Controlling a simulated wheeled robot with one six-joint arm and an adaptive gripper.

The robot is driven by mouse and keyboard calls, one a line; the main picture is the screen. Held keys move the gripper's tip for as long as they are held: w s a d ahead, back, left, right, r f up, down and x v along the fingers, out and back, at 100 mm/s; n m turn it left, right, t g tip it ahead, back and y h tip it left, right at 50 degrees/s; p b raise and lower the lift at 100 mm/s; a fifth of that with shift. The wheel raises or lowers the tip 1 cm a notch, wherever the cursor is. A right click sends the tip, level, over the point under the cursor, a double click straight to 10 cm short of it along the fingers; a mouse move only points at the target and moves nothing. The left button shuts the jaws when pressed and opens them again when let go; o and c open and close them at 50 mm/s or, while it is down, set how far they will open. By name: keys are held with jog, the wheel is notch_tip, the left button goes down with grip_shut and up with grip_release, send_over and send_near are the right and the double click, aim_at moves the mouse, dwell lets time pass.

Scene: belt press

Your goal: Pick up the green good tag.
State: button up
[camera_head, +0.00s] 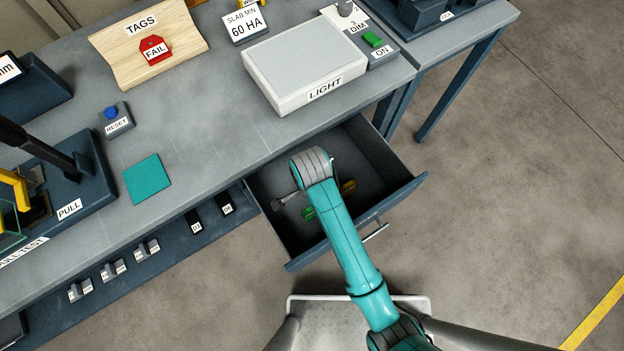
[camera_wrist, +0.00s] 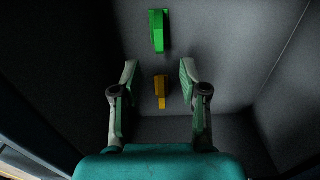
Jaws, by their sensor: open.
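The green tag (camera_wrist: 157,30) lies on the drawer floor in the wrist view, ahead of my fingertips and near the top of the picture. In the head view the green tag (camera_head: 310,213) shows beside my arm, partly hidden; no lettering can be read. My gripper (camera_wrist: 158,78) is open, with a finger on each side and nothing held. A yellow piece (camera_wrist: 161,91) shows between the fingers in the picture, on the drawer floor. My arm hides most of the gripper in the head view.
The open drawer (camera_head: 405,191) has walls around my gripper. The bench top above holds a wooden TAGS board (camera_head: 185,50) with a red FAIL tag (camera_head: 155,50), a LIGHT box (camera_head: 305,65) and a teal square (camera_head: 147,179). The floor at right is clear.

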notch_tip(320, 180, down, 11)
jog(key=shift+r, duration=0.2)
grip_shut()
dwell(0.5)
